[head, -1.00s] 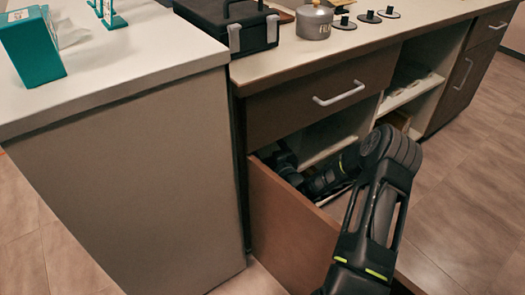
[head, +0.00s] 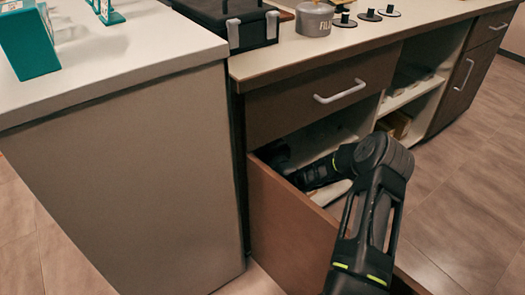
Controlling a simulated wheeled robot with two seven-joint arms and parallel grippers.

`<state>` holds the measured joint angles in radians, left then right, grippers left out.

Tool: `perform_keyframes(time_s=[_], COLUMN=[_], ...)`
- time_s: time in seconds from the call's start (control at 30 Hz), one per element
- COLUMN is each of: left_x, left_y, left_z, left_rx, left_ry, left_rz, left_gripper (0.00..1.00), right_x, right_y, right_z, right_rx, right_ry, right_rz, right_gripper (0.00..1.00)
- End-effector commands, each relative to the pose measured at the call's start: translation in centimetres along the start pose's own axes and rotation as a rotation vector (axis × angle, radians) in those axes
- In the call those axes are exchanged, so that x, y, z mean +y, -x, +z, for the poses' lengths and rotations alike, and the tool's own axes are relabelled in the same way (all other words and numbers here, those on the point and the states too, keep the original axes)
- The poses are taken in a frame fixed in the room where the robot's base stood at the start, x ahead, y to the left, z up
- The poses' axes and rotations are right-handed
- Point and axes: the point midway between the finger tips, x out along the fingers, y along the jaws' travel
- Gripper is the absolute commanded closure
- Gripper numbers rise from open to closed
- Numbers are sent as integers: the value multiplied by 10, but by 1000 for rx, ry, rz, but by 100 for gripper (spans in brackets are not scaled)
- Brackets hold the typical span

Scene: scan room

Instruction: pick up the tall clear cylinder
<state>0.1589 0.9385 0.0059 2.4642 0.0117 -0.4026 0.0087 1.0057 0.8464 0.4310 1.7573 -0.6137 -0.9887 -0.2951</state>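The tall clear cylinder is not visible in the head view. My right arm comes in from the bottom right and bends over the side of the open drawer (head: 290,235). My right gripper (head: 274,154) is a dark shape low inside the drawer, near its back left end under the cabinet front. Its fingers are hidden, so I cannot tell whether it is open or holds anything. My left gripper is out of view.
The drawer's brown side panel and the closed upper drawer with its pale handle (head: 340,91) border my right arm. A black case (head: 225,22), a grey pot (head: 314,19) and several dark knobs stand on the counter. A teal box (head: 28,42) sits on the left counter.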

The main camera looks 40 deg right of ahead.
Motion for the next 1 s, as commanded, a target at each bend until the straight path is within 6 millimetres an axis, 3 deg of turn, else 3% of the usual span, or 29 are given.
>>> perform_keyframes(time_s=[0.37,1.0], left_x=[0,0], left_y=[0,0], left_z=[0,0], left_rx=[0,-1], left_ry=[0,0], left_rz=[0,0], left_gripper=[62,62], right_x=[0,0], right_y=[0,0], right_z=[0,0], right_rx=[0,0], right_ry=[1,1], right_rz=[0,0], right_gripper=[21,73])
